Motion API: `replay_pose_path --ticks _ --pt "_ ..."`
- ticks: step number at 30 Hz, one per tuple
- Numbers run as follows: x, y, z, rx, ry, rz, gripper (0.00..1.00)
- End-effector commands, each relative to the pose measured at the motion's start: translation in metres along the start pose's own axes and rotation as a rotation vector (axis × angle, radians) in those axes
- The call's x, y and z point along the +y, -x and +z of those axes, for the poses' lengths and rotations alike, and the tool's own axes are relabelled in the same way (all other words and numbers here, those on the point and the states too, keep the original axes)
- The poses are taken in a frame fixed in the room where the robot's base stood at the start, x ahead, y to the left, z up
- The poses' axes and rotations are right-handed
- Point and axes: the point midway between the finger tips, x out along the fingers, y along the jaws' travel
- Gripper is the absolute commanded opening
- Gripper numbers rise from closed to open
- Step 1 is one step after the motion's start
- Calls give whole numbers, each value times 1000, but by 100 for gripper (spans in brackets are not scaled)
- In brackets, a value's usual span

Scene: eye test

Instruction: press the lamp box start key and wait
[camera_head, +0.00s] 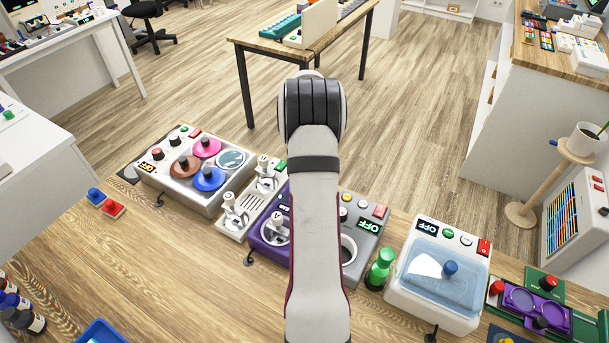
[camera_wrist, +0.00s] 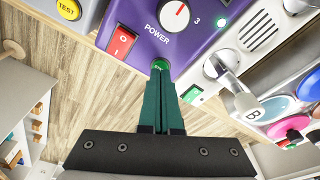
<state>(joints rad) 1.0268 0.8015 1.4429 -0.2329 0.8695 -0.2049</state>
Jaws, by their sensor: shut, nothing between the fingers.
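A purple box (camera_wrist: 190,38) fills the upper middle of the wrist view. It bears a round green key (camera_wrist: 160,64) with small white lettering, below the POWER dial (camera_wrist: 175,14). A small green light (camera_wrist: 221,22) glows on it. My gripper (camera_wrist: 161,76) is shut and empty, its green fingertips at the lower edge of the green key. I cannot tell whether they touch or press it. In the head view the purple box (camera_head: 258,238) is partly behind my arm, which hides the gripper and the key. No visible label names any box as the lamp box.
Beside the key are a red rocker switch (camera_wrist: 122,42) and a green-and-white switch (camera_wrist: 192,94). A grey box with a yellow TEST button (camera_wrist: 68,8) adjoins. In the head view, a disc box (camera_head: 180,200), a lever panel (camera_head: 238,218) and a blue-topped box (camera_head: 425,308) stand along the bench.

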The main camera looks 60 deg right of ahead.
Motion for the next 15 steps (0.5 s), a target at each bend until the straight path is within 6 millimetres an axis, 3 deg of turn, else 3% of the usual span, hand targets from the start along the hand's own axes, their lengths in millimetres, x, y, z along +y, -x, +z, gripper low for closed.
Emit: replay_pose_path --ticks 15 --pt "0 -5 1 -1 0 0 0"
